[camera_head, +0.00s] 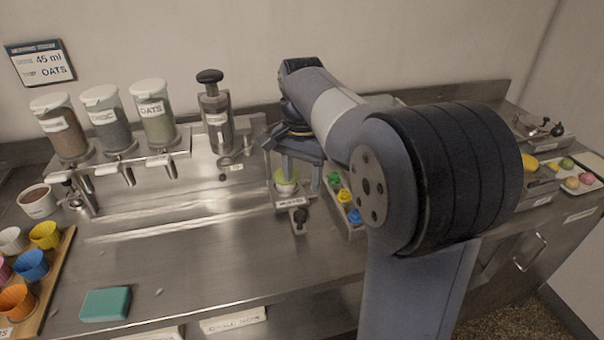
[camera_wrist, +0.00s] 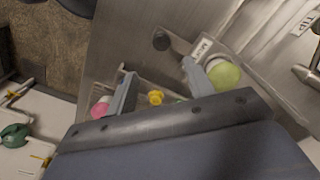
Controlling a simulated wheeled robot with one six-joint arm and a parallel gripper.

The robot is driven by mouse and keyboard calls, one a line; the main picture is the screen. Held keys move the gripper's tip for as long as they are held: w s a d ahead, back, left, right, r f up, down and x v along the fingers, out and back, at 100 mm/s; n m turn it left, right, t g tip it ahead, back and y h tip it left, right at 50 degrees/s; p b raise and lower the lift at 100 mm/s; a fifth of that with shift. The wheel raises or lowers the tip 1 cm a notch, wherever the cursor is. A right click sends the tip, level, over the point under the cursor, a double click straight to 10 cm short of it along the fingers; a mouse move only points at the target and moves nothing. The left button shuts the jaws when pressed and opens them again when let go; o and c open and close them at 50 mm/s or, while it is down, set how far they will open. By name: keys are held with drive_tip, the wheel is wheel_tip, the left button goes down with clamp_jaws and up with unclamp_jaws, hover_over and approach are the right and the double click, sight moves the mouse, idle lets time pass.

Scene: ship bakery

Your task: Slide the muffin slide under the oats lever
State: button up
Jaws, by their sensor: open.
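The muffin slide (camera_head: 284,203) is a small metal plate on the counter with a label and a black knob (camera_head: 299,215) at its near end. A green-topped muffin cup (camera_head: 286,185) sits on it; the green top (camera_wrist: 224,75) and knob (camera_wrist: 161,40) also show in the wrist view. My gripper (camera_head: 301,180) is open and points down; one finger is beside the green top, the other to its right. Nothing shows held between the fingers (camera_wrist: 155,70). The oats dispenser (camera_head: 155,112), with green-grey contents, stands left of the slide, with its lever (camera_head: 170,167) below.
Two other dispensers (camera_head: 112,120) stand left of the oats. A steel press (camera_head: 215,112) stands between oats and gripper. A tray of coloured items (camera_head: 345,197) lies right of the slide. Colored cups (camera_head: 32,265) and a teal sponge (camera_head: 105,304) are front left. The middle counter is clear.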

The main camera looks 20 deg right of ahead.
sight(300, 213)
drive_tip(key=shift+r, duration=0.1)
drive_tip(key=f, duration=0.3)
drive_tip(key=f+p, duration=0.1)
drive_tip(key=f, duration=0.7)
drive_tip(key=shift+a+p, duration=0.3)
drive_tip(key=shift+p, duration=0.05)
drive_tip(key=shift+r, duration=0.1)
drive_tip(key=shift+c, duration=0.5)
clamp_jaws()
